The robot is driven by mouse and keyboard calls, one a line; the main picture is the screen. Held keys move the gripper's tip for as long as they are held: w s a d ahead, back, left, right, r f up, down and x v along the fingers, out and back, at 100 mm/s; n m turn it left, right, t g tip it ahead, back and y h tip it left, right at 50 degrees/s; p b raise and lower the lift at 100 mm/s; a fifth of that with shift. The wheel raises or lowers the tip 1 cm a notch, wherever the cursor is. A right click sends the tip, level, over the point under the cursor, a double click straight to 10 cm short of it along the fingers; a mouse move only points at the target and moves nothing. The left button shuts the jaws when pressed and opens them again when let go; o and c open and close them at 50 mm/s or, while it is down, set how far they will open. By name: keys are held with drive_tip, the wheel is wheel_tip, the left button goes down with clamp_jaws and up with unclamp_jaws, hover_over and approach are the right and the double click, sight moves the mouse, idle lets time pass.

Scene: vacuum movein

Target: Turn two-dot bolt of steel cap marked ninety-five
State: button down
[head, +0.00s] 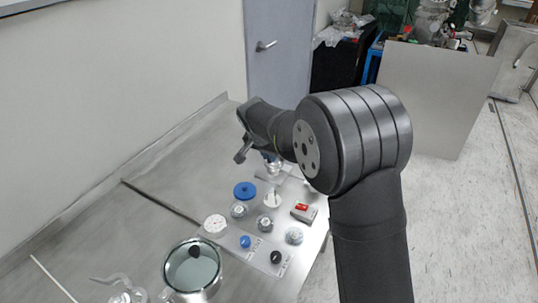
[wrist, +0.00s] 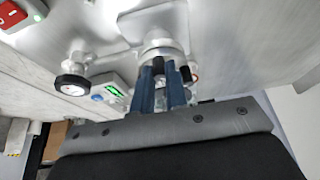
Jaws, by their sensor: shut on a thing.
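In the wrist view, the two blue fingers of my gripper (wrist: 160,72) are shut on a small part at a round steel cap or fitting (wrist: 160,45). The fingers hide most of the held part, and a dark knob-like piece sits just right of the tips. I cannot read a ninety-five mark or see dots on a bolt. In the head view, a steel fitting (head: 272,166) shows partly behind my arm at the far end of the group of parts. My fingertips there are hidden or too small to tell.
A grey box with a red switch (head: 304,210), a blue disc (head: 245,190), a white round part (head: 215,225) and a glass-topped steel chamber (head: 192,270) stand on the metal table. In the wrist view, a black-rimmed gauge (wrist: 73,82) and a green display (wrist: 115,90) are close left.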

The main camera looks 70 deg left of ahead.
drive_tip(key=m+t+h, duration=0.1)
drive_tip(key=m, duration=0.3)
drive_tip(key=shift+s+a+m, duration=0.1)
drive_tip(key=shift+a+m, duration=0.05)
drive_tip(key=shift+m, duration=0.25)
drive_tip(key=shift+m+h, duration=0.3)
drive_tip(key=c, duration=1.7)
unclamp_jaws()
drive_tip(key=v, duration=1.7)
drive_tip(key=shift+s+r, duration=0.2)
drive_tip(key=shift+s, duration=0.05)
